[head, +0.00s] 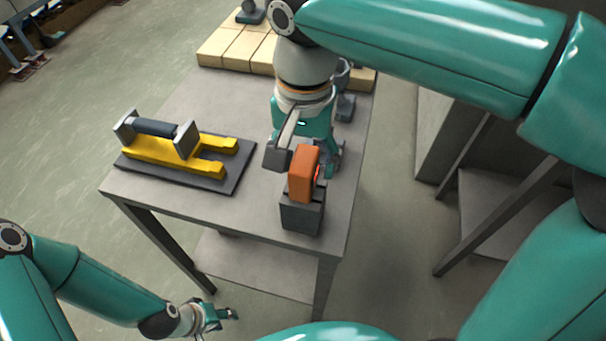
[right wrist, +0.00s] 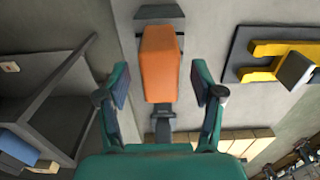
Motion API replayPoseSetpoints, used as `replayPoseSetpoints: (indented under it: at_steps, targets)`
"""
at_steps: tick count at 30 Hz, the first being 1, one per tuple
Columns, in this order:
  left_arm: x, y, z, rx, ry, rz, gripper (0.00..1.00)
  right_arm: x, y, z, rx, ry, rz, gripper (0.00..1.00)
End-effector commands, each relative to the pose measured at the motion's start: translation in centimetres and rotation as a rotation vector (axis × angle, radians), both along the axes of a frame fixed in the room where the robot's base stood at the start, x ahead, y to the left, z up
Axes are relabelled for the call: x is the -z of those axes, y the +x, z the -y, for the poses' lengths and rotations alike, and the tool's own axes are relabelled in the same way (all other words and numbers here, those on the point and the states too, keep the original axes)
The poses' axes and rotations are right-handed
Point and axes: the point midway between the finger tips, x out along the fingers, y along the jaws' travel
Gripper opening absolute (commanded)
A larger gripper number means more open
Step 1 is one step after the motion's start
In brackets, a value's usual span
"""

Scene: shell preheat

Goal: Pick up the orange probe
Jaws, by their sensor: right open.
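The orange probe (head: 304,178) stands in a dark grey holder (head: 301,215) near the front right corner of the table. In the right wrist view, the orange probe (right wrist: 160,65) lies ahead, between the lines of the two fingers. My right gripper (head: 305,160) is open, with one finger on each side of the probe, and a gap shows on both sides in the wrist view. The holder (right wrist: 159,12) shows at the top there. My left gripper (head: 222,314) is low at the front left, away from the table; its jaw is too small to read.
A yellow forked stand (head: 160,152) with a dark cylinder (head: 152,127) sits on a dark plate (head: 238,165) at the table's left. Beige blocks (head: 232,48) line the back edge. A small dark object (head: 345,107) stands behind my right gripper. A grey shelf frame (head: 490,200) is at right.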

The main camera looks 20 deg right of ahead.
Motion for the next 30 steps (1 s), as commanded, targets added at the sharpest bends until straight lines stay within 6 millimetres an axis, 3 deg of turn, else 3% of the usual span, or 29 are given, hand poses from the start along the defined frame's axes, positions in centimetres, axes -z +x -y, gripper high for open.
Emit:
replayPoseSetpoints:
  at_steps: [6,15,27,30]
  targets:
    - [0.2,0.0,0.0,0.0,0.0,0.0,0.4,3.1,0.1,0.0,0.0,-0.002,-0.003,0.67]
    - [0.2,0.0,0.0,0.0,0.0,0.0,0.4,3.6,0.1,0.0,0.001,0.0,0.0,0.67]
    - [0.2,0.0,0.0,0.0,0.0,0.0,0.4,3.6,0.1,0.0,0.001,0.0,0.0,0.02]
    - [0.2,0.0,0.0,0.0,0.0,0.0,0.4,3.5,0.1,0.0,0.001,0.0,0.0,0.0]
